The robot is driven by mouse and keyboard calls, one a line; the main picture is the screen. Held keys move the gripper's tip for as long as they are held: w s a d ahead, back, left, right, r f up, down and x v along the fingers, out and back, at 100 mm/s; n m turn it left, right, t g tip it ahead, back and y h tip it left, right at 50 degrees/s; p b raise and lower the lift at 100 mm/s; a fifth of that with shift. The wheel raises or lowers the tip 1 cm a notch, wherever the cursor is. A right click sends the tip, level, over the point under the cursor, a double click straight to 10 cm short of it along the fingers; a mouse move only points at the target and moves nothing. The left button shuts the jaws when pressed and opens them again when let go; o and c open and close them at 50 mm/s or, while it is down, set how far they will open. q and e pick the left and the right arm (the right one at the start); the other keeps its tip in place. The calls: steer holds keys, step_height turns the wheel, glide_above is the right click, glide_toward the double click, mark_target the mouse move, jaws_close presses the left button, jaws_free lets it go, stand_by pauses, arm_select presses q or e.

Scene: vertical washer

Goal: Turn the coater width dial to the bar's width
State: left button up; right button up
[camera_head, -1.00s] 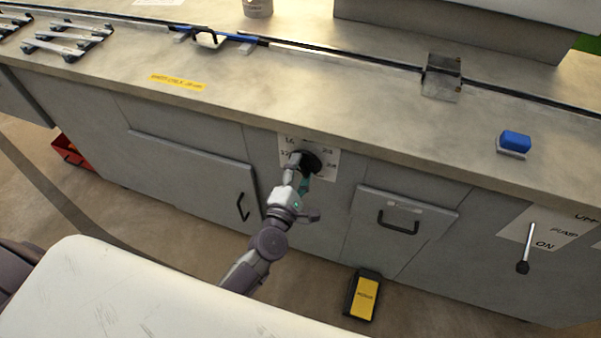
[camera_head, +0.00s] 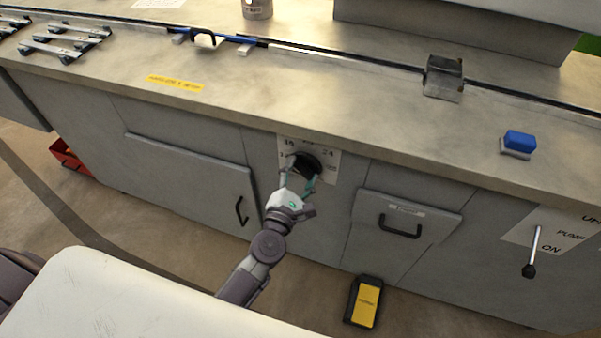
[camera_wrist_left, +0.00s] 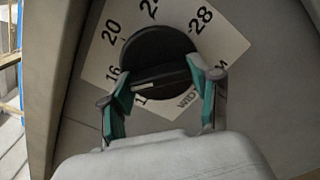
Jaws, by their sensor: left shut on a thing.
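The black round dial (camera_head: 306,165) is on a white number plate (camera_head: 325,163) on the cabinet front. In the left wrist view the dial (camera_wrist_left: 155,48) has a raised grip with a pale stripe, running almost level and a little up to the right. The plate (camera_wrist_left: 226,50) shows 16, 20 and 28; other marks are partly hidden. My left gripper (camera_head: 298,184) is at the dial, with its teal-padded fingers (camera_wrist_left: 162,92) shut on the dial's grip from both sides. My right gripper is not in view.
A metal block (camera_head: 443,77) and blue sponge-like block (camera_head: 519,142) are on the counter. A drawer handle (camera_head: 400,227) and lever (camera_head: 529,260) are to the right.

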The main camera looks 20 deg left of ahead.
arm_select(q)
steer(key=shift+w+a+r, duration=0.15)
steer(key=shift+r, duration=0.15)
steer(key=o, duration=1)
steer(key=shift+o, duration=0.7)
steer(key=shift+f, duration=0.1)
steer(key=shift+w+f, duration=0.1)
steer(key=shift+f, duration=0.05)
steer(key=shift+s, duration=0.25)
steer(key=s, duration=1.1)
steer(key=shift+s, duration=0.3)
steer(key=shift+a, duration=0.1)
